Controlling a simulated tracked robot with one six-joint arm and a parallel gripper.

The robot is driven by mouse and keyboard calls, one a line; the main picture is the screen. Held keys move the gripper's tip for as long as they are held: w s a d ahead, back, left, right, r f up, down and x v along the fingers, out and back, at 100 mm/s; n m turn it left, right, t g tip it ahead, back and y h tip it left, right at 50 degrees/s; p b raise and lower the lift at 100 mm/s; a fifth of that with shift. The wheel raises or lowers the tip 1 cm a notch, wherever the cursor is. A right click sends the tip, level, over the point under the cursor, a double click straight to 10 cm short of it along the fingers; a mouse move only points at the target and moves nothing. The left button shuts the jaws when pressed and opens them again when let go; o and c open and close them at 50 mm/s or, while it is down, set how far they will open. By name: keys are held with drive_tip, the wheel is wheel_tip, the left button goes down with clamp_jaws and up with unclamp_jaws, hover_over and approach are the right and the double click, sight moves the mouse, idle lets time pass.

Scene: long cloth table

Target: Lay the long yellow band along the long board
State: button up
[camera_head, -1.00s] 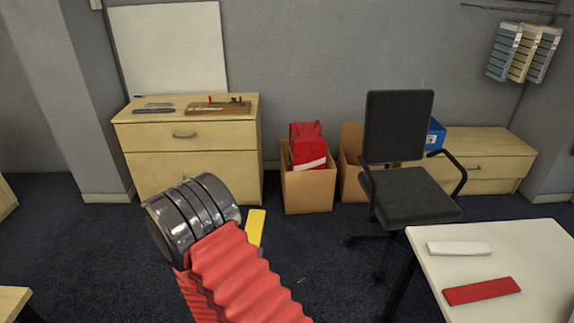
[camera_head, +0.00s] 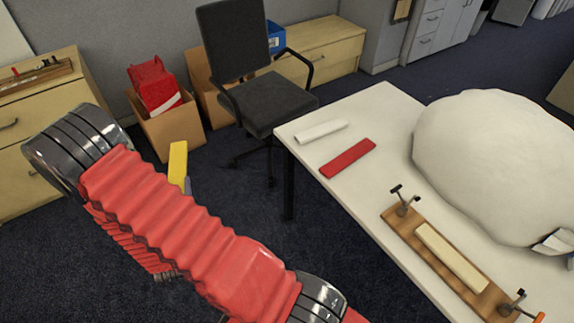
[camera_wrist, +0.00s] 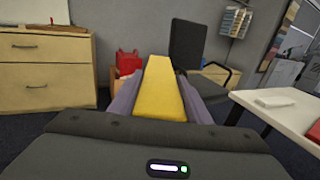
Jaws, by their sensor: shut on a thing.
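The yellow band (camera_wrist: 160,92) is a long flat bar held between the fingers of my gripper (camera_wrist: 158,100) in the wrist view. In the head view, the band (camera_head: 178,163) shows beyond my red-sleeved arm, over the floor to the left of the table; most of the gripper is hidden there. The long board (camera_head: 408,236) is brown wood with a clamp at each end and lies on the white table. A cream bar (camera_head: 452,257) lies along its middle. The band is well apart from the board.
The white table (camera_head: 345,190) also bears a white bar (camera_head: 320,131), a red bar (camera_head: 348,159) and a large white lumpy mound (camera_head: 495,160). A black office chair (camera_head: 245,65), cardboard boxes (camera_head: 172,128) and a wooden drawer unit (camera_head: 25,175) stand behind. Dark carpet between is clear.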

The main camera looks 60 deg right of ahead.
drive_tip(key=s+d+m+g+h, duration=0.2)
drive_tip(key=s+d, duration=0.1)
drive_tip(key=d, duration=0.4)
drive_tip(key=s+d+m+g+h, duration=0.1)
drive_tip(key=s+d+m+g, duration=0.15)
drive_tip(key=d, duration=0.45)
drive_tip(key=m+g, duration=0.9)
drive_tip(key=g, duration=0.6)
hover_over(351, 184)
wheel_tip(351, 184, down, 2)
drive_tip(key=shift+f+h, duration=0.2)
drive_tip(key=shift+h, duration=0.2)
drive_tip(key=shift+f, duration=2.95)
drive_tip(key=shift+f, duration=0.1)
drive_tip(key=shift+f, duration=1.75)
